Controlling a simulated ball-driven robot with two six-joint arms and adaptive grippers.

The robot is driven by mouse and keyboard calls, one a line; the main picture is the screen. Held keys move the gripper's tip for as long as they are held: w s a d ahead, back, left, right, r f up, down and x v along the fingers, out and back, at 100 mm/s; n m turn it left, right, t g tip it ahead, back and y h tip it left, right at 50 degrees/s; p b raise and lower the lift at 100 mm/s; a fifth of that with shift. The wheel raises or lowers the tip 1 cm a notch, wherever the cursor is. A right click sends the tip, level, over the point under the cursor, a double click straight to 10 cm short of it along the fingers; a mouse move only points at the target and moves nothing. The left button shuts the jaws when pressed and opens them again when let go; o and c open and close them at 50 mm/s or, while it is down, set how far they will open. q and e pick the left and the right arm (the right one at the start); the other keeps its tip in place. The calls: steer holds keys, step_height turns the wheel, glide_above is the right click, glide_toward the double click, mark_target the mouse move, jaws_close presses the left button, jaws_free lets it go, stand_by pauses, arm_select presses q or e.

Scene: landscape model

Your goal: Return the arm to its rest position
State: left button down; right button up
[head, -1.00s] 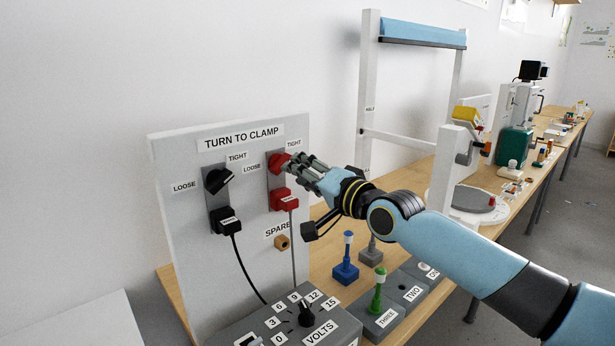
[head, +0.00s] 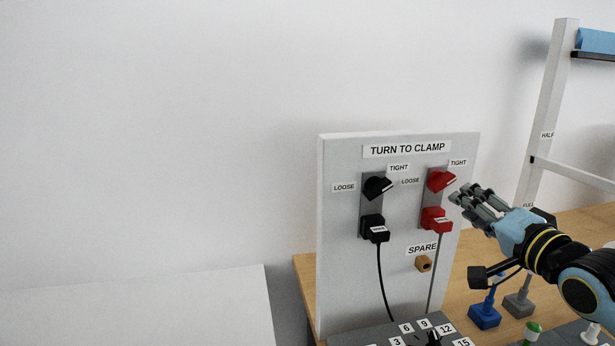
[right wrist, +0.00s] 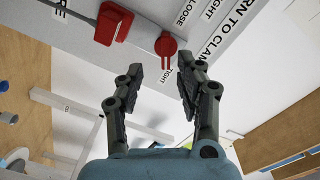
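My right gripper (head: 460,197) is open and empty, just right of the red knob (head: 440,180) on the white clamp panel (head: 340,270). In the right wrist view, the open fingers (right wrist: 160,72) show the red knob (right wrist: 166,44) beyond their tips, apart from them. A red plug (head: 435,219) sits below the knob, with a cable hanging down. My right arm reaches in from the right edge. My left gripper is not in view.
A black knob (head: 376,188) and black plug (head: 373,228) are left of the red pair. A blue stand (head: 485,315) and a grey stand (head: 518,304) are below my arm. A white frame (head: 549,110) stands at right. Left of the panel is bare wall.

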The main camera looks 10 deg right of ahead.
steer(key=s+a+f+n+g+h, duration=0.1)
steer(key=s+a+f+n+g, duration=0.3)
steer(key=s, duration=0.3)
steer(key=s+a+f+n+g, duration=0.2)
steer(key=s+a+f+g, duration=0.1)
steer(key=s+f, duration=0.35)
steer(key=s+a+f+n+g+h, duration=0.15)
steer(key=s+n+g, duration=0.5)
steer(key=s, duration=1.15)
step_height(320, 180, down, 37)
steer(key=s+d+g+b, duration=0.2)
steer(key=d+b, duration=0.1)
steer(key=b, duration=0.8)
steer(key=s+f+b, duration=0.4)
steer(key=s+f, duration=0.5)
steer(key=f, duration=0.4)
steer(key=s+f+m+g+b, duration=0.1)
steer(key=s+f+b, duration=0.4)
steer(key=s+f, duration=0.4)
step_height(320, 180, down, 4)
steer(key=shift+s+d+r, duration=0.15)
steer(key=shift+s+d, duration=0.15)
